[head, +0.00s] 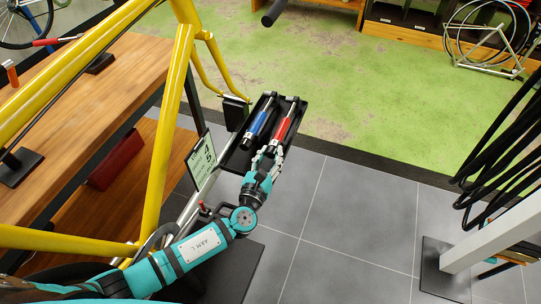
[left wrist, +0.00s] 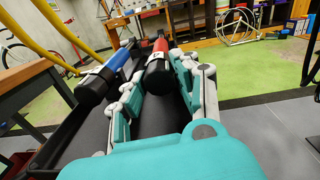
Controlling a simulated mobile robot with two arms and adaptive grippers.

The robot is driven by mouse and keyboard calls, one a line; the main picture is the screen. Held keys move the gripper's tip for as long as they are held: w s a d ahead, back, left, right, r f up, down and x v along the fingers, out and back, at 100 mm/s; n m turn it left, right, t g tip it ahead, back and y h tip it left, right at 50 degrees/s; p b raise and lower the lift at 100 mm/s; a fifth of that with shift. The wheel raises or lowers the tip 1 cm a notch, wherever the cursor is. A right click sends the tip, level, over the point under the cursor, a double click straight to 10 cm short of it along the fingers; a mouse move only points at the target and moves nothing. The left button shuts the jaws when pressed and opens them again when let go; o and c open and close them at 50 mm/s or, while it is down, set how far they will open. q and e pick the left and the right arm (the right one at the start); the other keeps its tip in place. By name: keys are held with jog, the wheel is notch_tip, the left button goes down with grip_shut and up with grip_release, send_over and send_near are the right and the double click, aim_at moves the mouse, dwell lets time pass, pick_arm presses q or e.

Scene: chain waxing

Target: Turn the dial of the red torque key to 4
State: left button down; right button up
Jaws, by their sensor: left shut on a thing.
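The red torque key (head: 284,129) lies in a black tray (head: 236,158), beside a blue torque key (head: 259,124). My left gripper (head: 272,150) is at the near end of the red key. In the left wrist view its fingers (left wrist: 157,84) are shut on the black near end of the red torque key (left wrist: 160,55), one on each side. The blue torque key (left wrist: 115,62) is just left of the fingers there. The dial's number is too small to read. My right gripper is not in view.
A yellow bicycle frame (head: 171,120) stands left of the tray, before a wooden workbench (head: 125,75). A small sign (head: 201,156) stands at the tray's left side. Black cables (head: 500,140) hang at the right. The grey tiled floor (head: 350,220) right of the arm is clear.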

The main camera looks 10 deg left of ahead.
pick_arm(q)
jog(key=shift+n+b, duration=0.65)
jog(key=shift+n, duration=0.15)
jog(key=shift+f+n, duration=0.1)
jog(key=shift+n, duration=0.2)
jog(key=n+b, duration=0.2)
jog(key=n, duration=0.1)
jog(key=shift+d+n+b, duration=0.1)
jog(key=shift+n+b, duration=0.8)
jog(key=shift+n, duration=0.5)
jog(key=c, duration=1)
grip_release()
